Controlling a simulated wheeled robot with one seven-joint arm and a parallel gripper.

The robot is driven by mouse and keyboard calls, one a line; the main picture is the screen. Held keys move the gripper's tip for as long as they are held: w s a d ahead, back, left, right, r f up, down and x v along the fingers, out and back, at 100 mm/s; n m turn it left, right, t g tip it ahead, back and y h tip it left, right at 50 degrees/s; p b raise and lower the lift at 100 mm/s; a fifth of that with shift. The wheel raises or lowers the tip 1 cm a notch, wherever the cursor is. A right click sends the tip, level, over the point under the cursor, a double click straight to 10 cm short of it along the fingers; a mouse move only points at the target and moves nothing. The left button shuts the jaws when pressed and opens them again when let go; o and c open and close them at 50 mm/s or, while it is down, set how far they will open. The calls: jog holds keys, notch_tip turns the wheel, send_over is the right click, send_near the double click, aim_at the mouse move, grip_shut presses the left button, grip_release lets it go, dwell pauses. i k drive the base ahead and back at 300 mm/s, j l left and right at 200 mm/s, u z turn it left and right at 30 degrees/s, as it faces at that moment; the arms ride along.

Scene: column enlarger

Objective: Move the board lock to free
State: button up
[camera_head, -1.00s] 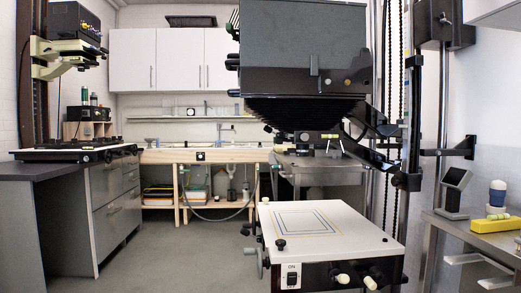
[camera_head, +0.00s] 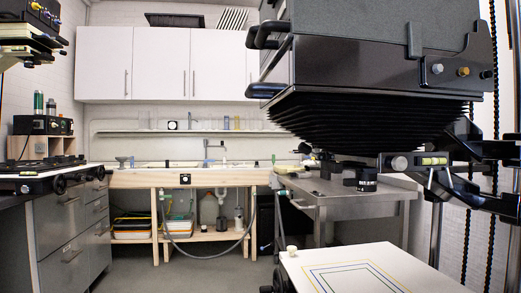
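The white enlarger baseboard (camera_head: 375,268) shows in the lower right of the head view, cut off by the bottom edge. It carries nested blue, yellow and black frame lines. A small pale knob (camera_head: 291,250) stands at its far left corner. Part of a dark fitting (camera_head: 280,281) shows at its left side. I cannot pick out the board lock or its setting; the board's front face is below the picture. My gripper is not in view.
The large dark enlarger head with black bellows (camera_head: 370,120) hangs over the board at the right. A steel table (camera_head: 350,190) and a wooden sink bench (camera_head: 205,179) stand behind. Grey drawers (camera_head: 75,225) line the left. Some floor (camera_head: 205,275) is clear between.

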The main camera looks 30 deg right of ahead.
aim_at(305, 148)
jog(key=i+z, duration=0.2)
jog(key=i, duration=0.3)
jog(key=i+j+z, duration=0.2)
jog(key=i, duration=0.25)
jog(key=i+j+z, duration=0.2)
jog(key=i, duration=0.3)
